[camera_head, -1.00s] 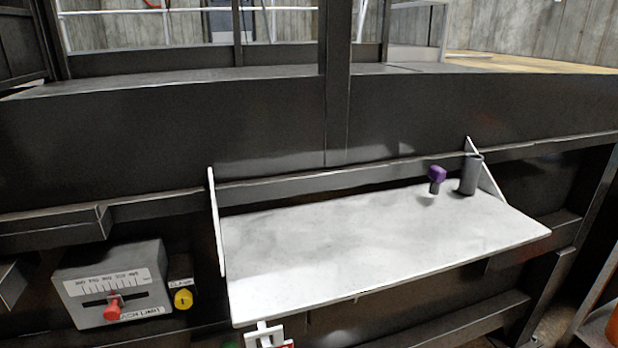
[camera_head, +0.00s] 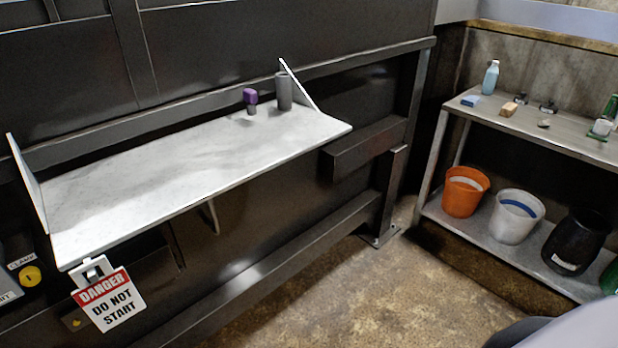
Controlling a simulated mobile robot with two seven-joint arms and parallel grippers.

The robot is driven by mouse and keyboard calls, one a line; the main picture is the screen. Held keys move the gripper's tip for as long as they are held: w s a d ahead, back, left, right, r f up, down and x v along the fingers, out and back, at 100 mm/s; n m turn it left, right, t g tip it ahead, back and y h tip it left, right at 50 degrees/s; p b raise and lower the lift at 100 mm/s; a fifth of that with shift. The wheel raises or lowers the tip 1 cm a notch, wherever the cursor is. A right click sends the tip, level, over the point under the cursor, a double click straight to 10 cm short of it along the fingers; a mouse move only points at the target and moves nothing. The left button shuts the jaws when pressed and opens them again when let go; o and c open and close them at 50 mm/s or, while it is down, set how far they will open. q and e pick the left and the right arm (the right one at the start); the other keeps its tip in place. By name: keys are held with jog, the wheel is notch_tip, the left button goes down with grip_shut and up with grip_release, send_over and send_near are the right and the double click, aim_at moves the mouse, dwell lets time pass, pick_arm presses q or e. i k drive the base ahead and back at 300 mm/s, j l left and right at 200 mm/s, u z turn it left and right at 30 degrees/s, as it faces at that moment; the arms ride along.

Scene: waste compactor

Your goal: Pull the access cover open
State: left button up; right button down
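No clearly marked access cover shows. On the dark machine front below the white shelf (camera_head: 185,160), a thin pale bar like a handle (camera_head: 210,216) stands out. It is partly hidden by the shelf, and I cannot tell whether it belongs to the cover. A dark panel edge runs down to its left. Neither of my grippers is in view.
A purple-topped knob (camera_head: 250,97) and a grey cylinder (camera_head: 284,92) stand on the shelf. At right, a rack (camera_head: 560,133) holds bottles, an orange bucket (camera_head: 464,192), a white bucket (camera_head: 515,217) and a black container (camera_head: 576,242). The floor (camera_head: 340,290) between is clear.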

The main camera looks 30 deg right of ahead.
aim_at(199, 230)
jog(key=k+l+z, duration=0.1)
jog(key=z, duration=0.3)
jog(key=i+z, duration=0.35)
jog(key=i+j+z, duration=0.3)
jog(key=l, duration=0.1)
